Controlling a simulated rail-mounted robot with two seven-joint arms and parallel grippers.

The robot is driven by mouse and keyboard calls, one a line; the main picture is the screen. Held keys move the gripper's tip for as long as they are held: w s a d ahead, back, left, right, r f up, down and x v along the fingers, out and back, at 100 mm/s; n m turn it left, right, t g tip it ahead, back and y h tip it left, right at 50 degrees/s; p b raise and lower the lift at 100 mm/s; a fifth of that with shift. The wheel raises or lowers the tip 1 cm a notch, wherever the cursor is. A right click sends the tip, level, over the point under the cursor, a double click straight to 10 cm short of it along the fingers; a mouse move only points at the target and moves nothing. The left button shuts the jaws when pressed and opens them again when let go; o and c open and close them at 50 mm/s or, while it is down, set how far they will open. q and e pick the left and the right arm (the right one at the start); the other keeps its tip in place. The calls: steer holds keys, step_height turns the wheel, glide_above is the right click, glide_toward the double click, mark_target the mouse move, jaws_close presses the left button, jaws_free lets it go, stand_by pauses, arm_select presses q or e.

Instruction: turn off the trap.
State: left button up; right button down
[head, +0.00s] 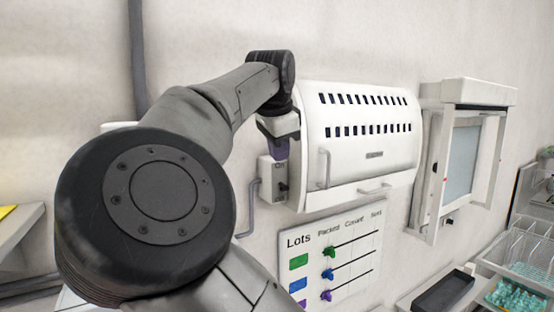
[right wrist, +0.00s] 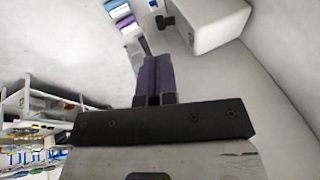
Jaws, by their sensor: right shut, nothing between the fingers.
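The trap (head: 360,165) is a white vented housing on the wall, with two rows of dark slots. A small white switch box (head: 266,179) with a dark switch (head: 283,187) sits at its left end. My right gripper (head: 281,152) has purple fingers and is just above the switch box. In the right wrist view its fingers (right wrist: 157,72) are shut together and empty. A white box (right wrist: 212,20) with a dark knob (right wrist: 165,21) shows beyond the fingertips, apart from them in that picture. My left gripper is out of view.
A Lots board (head: 342,262) with coloured markers hangs below the trap. A white-framed cabinet (head: 462,160) is on the wall to the right. A dark tray (head: 443,291) and clear bins (head: 530,245) stand at lower right. A grey conduit (head: 248,215) runs from the switch box.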

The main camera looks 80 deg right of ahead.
steer(key=v, duration=0.2)
steer(key=shift+s+a+r, duration=0.2)
steer(key=shift+a+r, duration=0.05)
steer(key=shift+a, duration=0.15)
stand_by(0.4)
